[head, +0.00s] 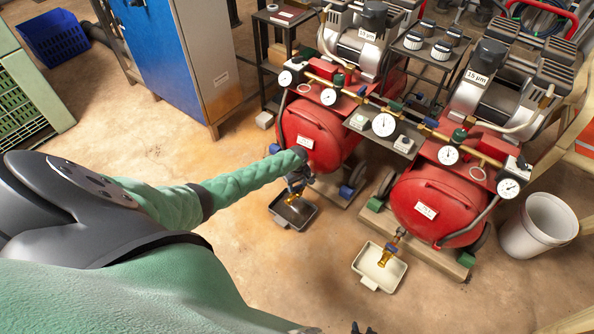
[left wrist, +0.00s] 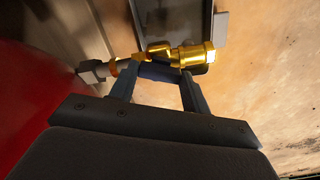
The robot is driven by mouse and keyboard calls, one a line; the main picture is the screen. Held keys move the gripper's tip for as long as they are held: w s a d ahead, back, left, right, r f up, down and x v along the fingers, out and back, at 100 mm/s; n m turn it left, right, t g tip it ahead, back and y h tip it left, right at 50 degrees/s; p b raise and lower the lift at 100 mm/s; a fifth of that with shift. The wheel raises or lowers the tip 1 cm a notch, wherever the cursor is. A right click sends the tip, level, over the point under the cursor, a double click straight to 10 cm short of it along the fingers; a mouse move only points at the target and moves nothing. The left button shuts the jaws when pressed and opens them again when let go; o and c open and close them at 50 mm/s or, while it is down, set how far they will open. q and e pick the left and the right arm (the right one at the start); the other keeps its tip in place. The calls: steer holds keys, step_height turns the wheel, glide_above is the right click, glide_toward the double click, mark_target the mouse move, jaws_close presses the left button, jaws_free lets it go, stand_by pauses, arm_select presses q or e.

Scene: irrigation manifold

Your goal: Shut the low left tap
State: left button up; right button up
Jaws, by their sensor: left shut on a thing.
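The low left tap, with a brass body (head: 292,198), sticks out low from the left red tank (head: 312,135), above a dark drip tray (head: 279,209). In the left wrist view, its brass body (left wrist: 192,56) runs across the top middle. Its blue handle (left wrist: 157,72) lies between my fingers and looks roughly in line with the body. My left gripper (head: 298,178) is at this tap. The left wrist view shows its two fingers (left wrist: 155,88) shut on the handle. My right gripper (head: 362,329) barely shows at the bottom edge, too little to tell its jaws.
The right red tank (head: 437,204) has a similar low tap (head: 389,250) with a blue handle, above a pale tray (head: 370,277). Gauges and brass piping run above both tanks. A white bucket (head: 540,226) stands at the right.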

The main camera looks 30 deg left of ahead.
arm_select(q)
steer(key=shift+s+m+p, duration=0.1)
steer(key=shift+m+p, duration=0.3)
steer(key=shift+p, duration=0.4)
steer(key=shift+d+m+p, duration=0.1)
steer(key=shift+m+p, duration=0.2)
steer(key=shift+r+m+p, duration=0.1)
steer(key=shift+m+p, duration=0.5)
steer(key=shift+m, duration=0.2)
steer(key=m+p, duration=0.1)
steer(key=m, duration=0.3)
steer(key=shift+m, duration=0.3)
steer(key=m, duration=0.5)
steer(key=shift+m, duration=0.3)
steer(key=o, duration=1)
